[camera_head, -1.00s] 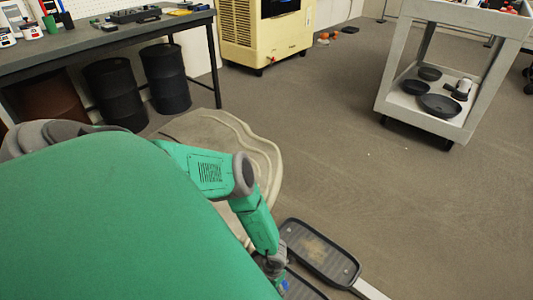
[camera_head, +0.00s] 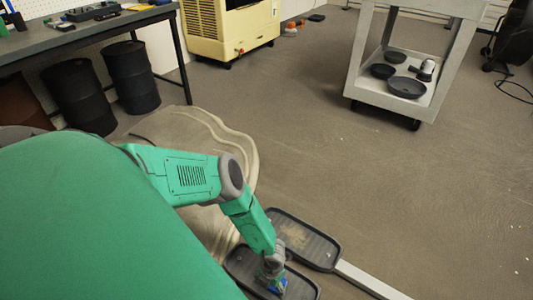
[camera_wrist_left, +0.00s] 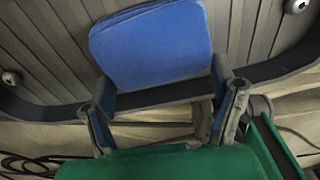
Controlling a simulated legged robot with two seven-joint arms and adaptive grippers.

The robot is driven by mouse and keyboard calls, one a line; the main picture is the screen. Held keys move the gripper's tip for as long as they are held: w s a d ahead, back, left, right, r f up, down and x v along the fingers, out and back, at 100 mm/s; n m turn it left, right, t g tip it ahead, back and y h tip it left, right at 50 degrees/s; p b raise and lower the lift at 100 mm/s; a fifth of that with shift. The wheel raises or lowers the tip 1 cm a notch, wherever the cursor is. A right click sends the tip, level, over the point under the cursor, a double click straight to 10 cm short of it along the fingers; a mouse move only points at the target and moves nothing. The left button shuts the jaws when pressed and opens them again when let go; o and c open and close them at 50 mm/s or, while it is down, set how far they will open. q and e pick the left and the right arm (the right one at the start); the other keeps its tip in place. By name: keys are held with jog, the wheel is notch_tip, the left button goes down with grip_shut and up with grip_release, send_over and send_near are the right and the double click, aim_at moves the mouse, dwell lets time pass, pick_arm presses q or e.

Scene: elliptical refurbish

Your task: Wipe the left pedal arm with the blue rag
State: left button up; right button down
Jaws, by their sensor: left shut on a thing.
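My left gripper (camera_head: 274,284) is shut on the blue rag (camera_head: 279,287), at the bottom of the head view. In the left wrist view the rag (camera_wrist_left: 155,45) shows as a flat folded pad held at the fingers (camera_wrist_left: 160,90). It is in front of a dark ribbed pedal (camera_wrist_left: 262,30); whether it touches is unclear. In the head view the gripper is over the nearer dark pedal (camera_head: 241,264). The farther pedal (camera_head: 300,237) has a dusty patch, and a pale pedal arm (camera_head: 365,280) runs from it to the lower right. My right gripper is not seen.
A pale shroud (camera_head: 190,125) of the elliptical stands behind my left arm. A workbench (camera_head: 75,45) with dark barrels (camera_head: 130,78) beneath is at upper left. A yellowish machine (camera_head: 232,30) is at the back. The floor at right is mostly clear.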

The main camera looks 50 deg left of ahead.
aim_at(277, 293)
pick_arm(q)
jog(key=d, duration=0.3)
jog(key=shift+w+d, duration=0.2)
jog(key=shift+w+d+r, duration=0.1)
jog(key=shift+w+d, duration=0.1)
jog(key=shift+d, duration=0.4)
jog(key=shift+w+d, duration=0.25)
jog(key=shift+d, duration=0.4)
jog(key=shift+w+d+r, duration=0.1)
jog(key=shift+w+d, duration=0.1)
jog(key=shift+d, duration=0.4)
notch_tip(277, 293, up, 4)
jog(key=p, duration=0.3)
jog(key=shift+r+p, duration=0.15)
jog(key=shift+p, duration=0.25)
jog(key=shift+c, duration=1.3)
jog(key=shift+r+p, duration=0.8)
jog(key=shift+r, duration=0.1)
jog(key=shift+a+f, duration=0.1)
